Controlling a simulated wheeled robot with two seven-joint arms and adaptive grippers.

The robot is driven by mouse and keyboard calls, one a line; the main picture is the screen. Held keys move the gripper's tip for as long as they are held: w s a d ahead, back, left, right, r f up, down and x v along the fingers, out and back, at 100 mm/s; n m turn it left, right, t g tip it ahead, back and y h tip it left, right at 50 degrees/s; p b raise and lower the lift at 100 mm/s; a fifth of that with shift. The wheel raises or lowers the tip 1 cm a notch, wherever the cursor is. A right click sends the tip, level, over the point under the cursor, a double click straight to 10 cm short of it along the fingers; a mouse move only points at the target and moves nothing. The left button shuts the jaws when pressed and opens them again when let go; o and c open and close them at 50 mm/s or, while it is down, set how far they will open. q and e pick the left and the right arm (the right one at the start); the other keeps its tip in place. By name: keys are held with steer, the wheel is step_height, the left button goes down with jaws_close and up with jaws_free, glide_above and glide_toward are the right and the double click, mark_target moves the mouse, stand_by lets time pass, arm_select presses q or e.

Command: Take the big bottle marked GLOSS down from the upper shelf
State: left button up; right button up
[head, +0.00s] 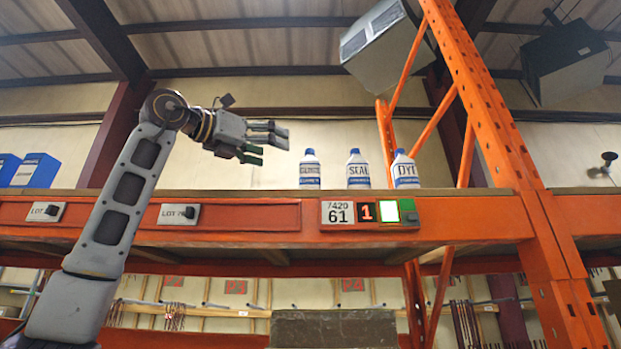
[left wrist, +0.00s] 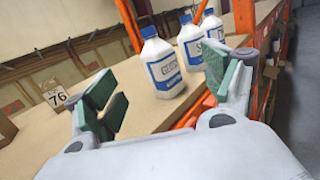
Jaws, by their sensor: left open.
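The bottle marked GLOSS (head: 310,171) stands upright on the upper shelf (head: 270,222), a white bottle with a blue cap and blue label. It is the leftmost of three bottles. In the left wrist view the GLOSS bottle (left wrist: 162,66) stands ahead of the fingers, nearest of the three. My left gripper (head: 265,143) is open and empty, above the shelf and left of the bottle, apart from it. Its green-padded fingers also show in the left wrist view (left wrist: 165,100). My right gripper is not in view.
A SEAL bottle (head: 358,171) and a DYE-like bottle (head: 404,171) stand close to the right. An orange upright (head: 500,130) rises further right. Blue boxes (head: 36,171) stand at far left. A "76" tag (left wrist: 56,97) shows in the left wrist view.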

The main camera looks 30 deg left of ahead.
mark_target(310, 173)
arm_select(q)
steer(key=f, duration=0.1)
steer(key=f+y, duration=0.1)
steer(key=a+f+n+g, duration=0.1)
steer(key=shift+w, duration=0.25)
steer(key=shift+r, duration=0.1)
steer(key=shift+w+d, duration=0.1)
steer(key=p+x, duration=0.2)
steer(key=x, duration=0.6)
steer(key=shift+w, duration=0.25)
